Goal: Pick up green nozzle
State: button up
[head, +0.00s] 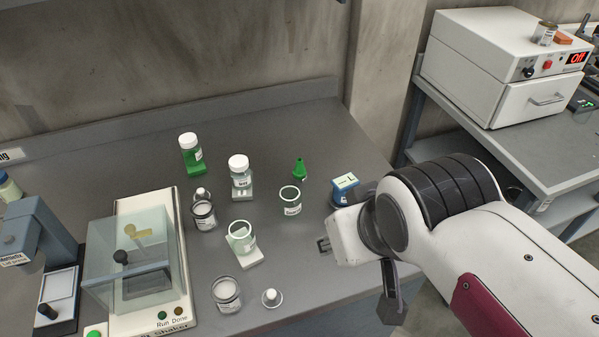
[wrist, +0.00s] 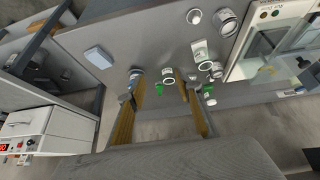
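The green nozzle (head: 300,169) is a small cone standing upright, tip up, on the grey bench towards the back, behind an open glass jar (head: 290,201). In the wrist view the nozzle (wrist: 159,88) is small and far off, and appears in the gap between my fingers. My gripper (head: 323,244) is above the bench, to the right of and nearer than the nozzle in the head view, apart from it. In the wrist view its two fingers (wrist: 160,88) are spread with nothing between them.
A shaker (head: 150,245) is farther left. A pale blue box (wrist: 98,57) lies on the bench.

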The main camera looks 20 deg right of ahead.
aim_at(300, 170)
jog(key=w+d+f+n+t+h, duration=0.1)
jog(key=w+d+f+t, duration=0.1)
jog(key=w+d, duration=0.65)
jog(key=w+d+f+n+t+h, duration=0.1)
jog(key=w+d+t, duration=0.15)
jog(key=w, duration=1.05)
jog(key=w+f, duration=0.2)
jog(key=w+d+f+n+y, duration=0.1)
jog(key=w+f, duration=0.1)
jog(key=w+f+t+y, duration=0.1)
jog(key=w+f, duration=0.1)
jog(key=shift+w+d, duration=0.2)
jog(key=shift+w, duration=0.1)
jog(key=a+f+n+t+y, duration=0.1)
jog(key=a+f+y, duration=0.2)
jog(key=f+y, duration=0.2)
jog(key=shift+w+f+n+y, duration=0.3)
jog(key=shift+w+f+y, duration=0.15)
jog(key=shift+f, duration=0.65)
jog(key=shift+t, duration=0.25)
jog(key=shift+x, duration=1.3)
jog(key=shift+w, duration=0.15)
